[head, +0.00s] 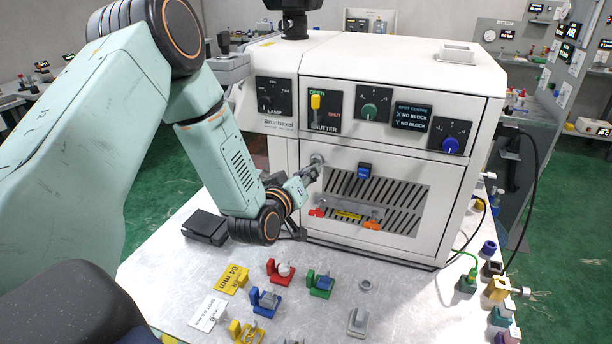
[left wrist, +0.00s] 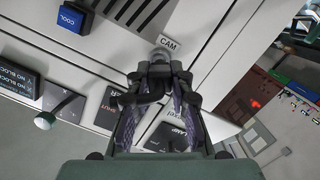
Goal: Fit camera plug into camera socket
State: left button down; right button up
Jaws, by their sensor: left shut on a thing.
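The white machine (head: 390,90) stands on the table. My left gripper (head: 307,177) is at its front face, just left of the vent panel. In the left wrist view, the left gripper (left wrist: 160,78) is shut on a small grey piece (left wrist: 160,56), apparently the camera plug. This piece is right at the machine face beside the CAM label (left wrist: 168,43). In the head view a grey round part (head: 317,159) shows at the fingertips. The camera socket is hidden behind the fingers and plug, so I cannot tell how far the plug is in. My right gripper is not in view.
A blue COOL button (head: 364,172) is right of the gripper, above the vent slots (head: 400,205). A yellow lever (head: 315,103) and dial panels are above. Coloured holders (head: 280,271) and a yellow 64 mm card (head: 232,279) lie on the table. Cables (head: 530,190) hang at the right.

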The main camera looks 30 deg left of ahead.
pick_arm(q)
jog(key=shift+w, duration=0.1)
jog(key=shift+w+a+f, duration=0.1)
jog(key=shift+w, duration=0.25)
jog(key=shift+w, duration=0.1)
jog(key=shift+w+a+b, duration=0.15)
jog(key=shift+w+b, duration=0.15)
jog(key=shift+w, duration=0.15)
jog(key=c, duration=1.1)
grip_release()
jog(key=shift+o, duration=0.3)
jog(key=o, duration=0.3)
jog(key=shift+s, duration=0.15)
